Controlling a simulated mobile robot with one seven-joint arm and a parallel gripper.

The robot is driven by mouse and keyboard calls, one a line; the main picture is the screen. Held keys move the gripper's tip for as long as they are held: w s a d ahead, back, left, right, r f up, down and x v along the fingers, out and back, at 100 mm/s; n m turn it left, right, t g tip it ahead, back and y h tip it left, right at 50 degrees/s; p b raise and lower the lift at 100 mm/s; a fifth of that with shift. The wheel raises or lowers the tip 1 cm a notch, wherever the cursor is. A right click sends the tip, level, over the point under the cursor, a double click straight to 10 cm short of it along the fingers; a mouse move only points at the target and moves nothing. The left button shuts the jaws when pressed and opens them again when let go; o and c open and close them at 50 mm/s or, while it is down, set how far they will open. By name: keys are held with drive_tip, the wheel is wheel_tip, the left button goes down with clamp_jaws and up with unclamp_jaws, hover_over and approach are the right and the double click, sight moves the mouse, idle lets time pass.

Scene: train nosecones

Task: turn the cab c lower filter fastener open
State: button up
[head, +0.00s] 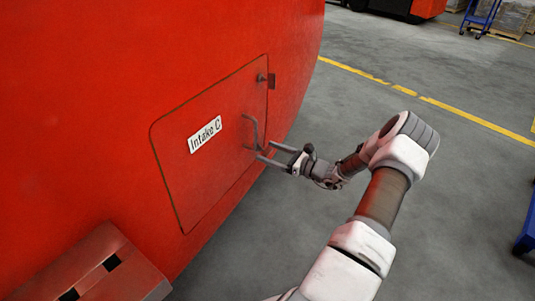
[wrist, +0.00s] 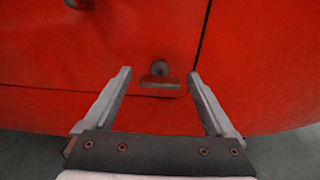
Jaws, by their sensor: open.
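The red filter panel (head: 205,165) labelled "Intake C" is closed in the red nosecone. In the wrist view, the lower fastener (wrist: 160,82) is a small dark knob with a reddish-brown crossbar lying horizontally, close to the panel's lower edge. My gripper (head: 266,151) is open and empty, pointing at the panel's lower right area. In the wrist view its fingers (wrist: 159,74) stand left and right of the fastener, apart from it. In the head view the lower fastener is not clearly seen near my gripper.
An upper fastener (head: 262,77) sits near the panel's top right corner. A bent handle (head: 251,131) sticks out just above my gripper. A red step (head: 95,268) juts out at lower left.

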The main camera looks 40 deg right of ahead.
drive_tip(key=shift+w+a, duration=0.2)
drive_tip(key=shift+w, duration=0.35)
drive_tip(key=c, duration=1.4)
